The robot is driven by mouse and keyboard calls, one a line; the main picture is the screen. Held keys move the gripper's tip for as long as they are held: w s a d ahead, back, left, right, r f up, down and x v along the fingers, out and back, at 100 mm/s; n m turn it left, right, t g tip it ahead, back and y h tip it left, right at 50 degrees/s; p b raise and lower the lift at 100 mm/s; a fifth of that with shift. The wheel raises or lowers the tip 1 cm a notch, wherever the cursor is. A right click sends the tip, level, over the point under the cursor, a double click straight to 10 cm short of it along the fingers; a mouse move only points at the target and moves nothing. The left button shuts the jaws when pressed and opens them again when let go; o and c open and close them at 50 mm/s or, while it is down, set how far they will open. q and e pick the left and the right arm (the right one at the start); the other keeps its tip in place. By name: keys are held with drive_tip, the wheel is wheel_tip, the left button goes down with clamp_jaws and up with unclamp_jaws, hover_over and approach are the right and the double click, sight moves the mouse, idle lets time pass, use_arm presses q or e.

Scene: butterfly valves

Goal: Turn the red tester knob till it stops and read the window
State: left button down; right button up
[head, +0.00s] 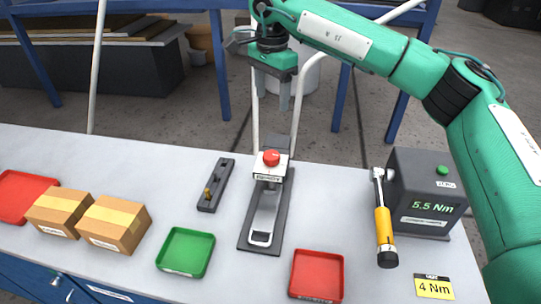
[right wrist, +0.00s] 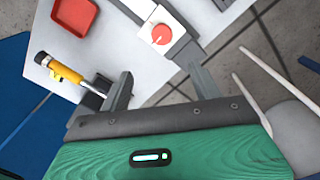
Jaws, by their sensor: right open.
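The red tester knob (head: 271,157) sits on top of a white housing (head: 270,172) at the far end of a long dark base (head: 249,228). It shows in the right wrist view (right wrist: 160,34) with a pale mark on it. A pale metal piece with a small framed window (head: 260,238) lies at the near end of the base; I cannot read anything in it. My right gripper (head: 271,97) is open and empty, its fingers pointing down, above and beyond the knob and apart from it. My left gripper is not in view.
A dark box (head: 413,190) displays 5.5 Nm, beside a yellow-handled torque wrench (head: 384,225) and a "4 Nm" card (head: 433,287). A green tray (head: 186,251), red trays (head: 317,275), cardboard boxes (head: 113,222) and a dark block (head: 216,185) stand around the tester.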

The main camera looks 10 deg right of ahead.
drive_tip(key=b, duration=0.3)
hover_over(271, 155)
wheel_tip(271, 155, down, 4)
wheel_tip(271, 155, down, 14)
drive_tip(key=p, duration=0.3)
drive_tip(key=shift+p, duration=0.3)
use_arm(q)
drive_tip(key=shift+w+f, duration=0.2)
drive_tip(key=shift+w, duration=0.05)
use_arm(e)
drive_tip(key=c, duration=1)
